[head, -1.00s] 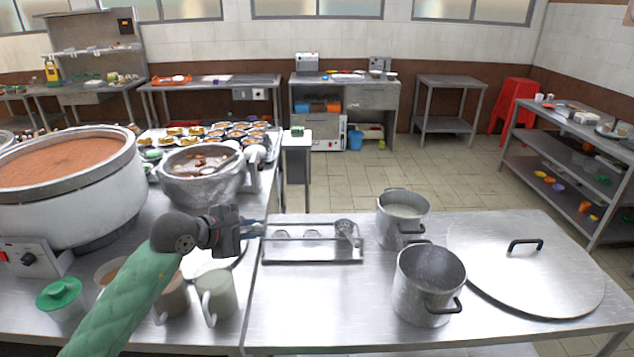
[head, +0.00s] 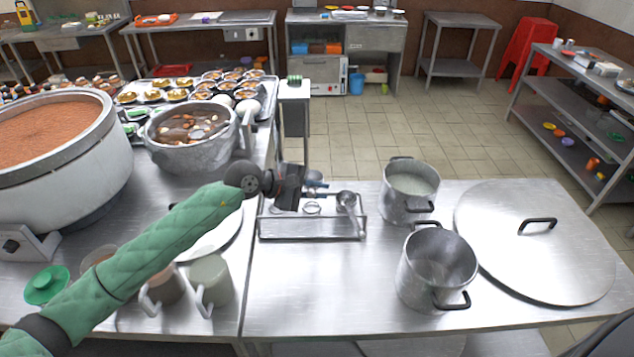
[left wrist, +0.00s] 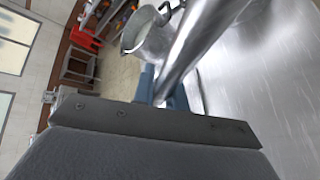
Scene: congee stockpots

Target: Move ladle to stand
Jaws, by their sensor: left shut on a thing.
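My left gripper (head: 318,184) is above the back edge of the metal stand (head: 312,238), a low open rack on the steel table. In the left wrist view its blue fingers (left wrist: 163,88) are shut on a shiny metal rod, the ladle's handle (left wrist: 192,45). The handle slants across that view; the ladle's bowl cannot be made out there. My right gripper is not in view.
Two steel pots (head: 410,190) (head: 435,270) stand right of the stand, beside a large round lid (head: 540,240). A soup pot (head: 190,145), a large vat (head: 60,150) and mugs (head: 210,282) crowd the left. The table front is clear.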

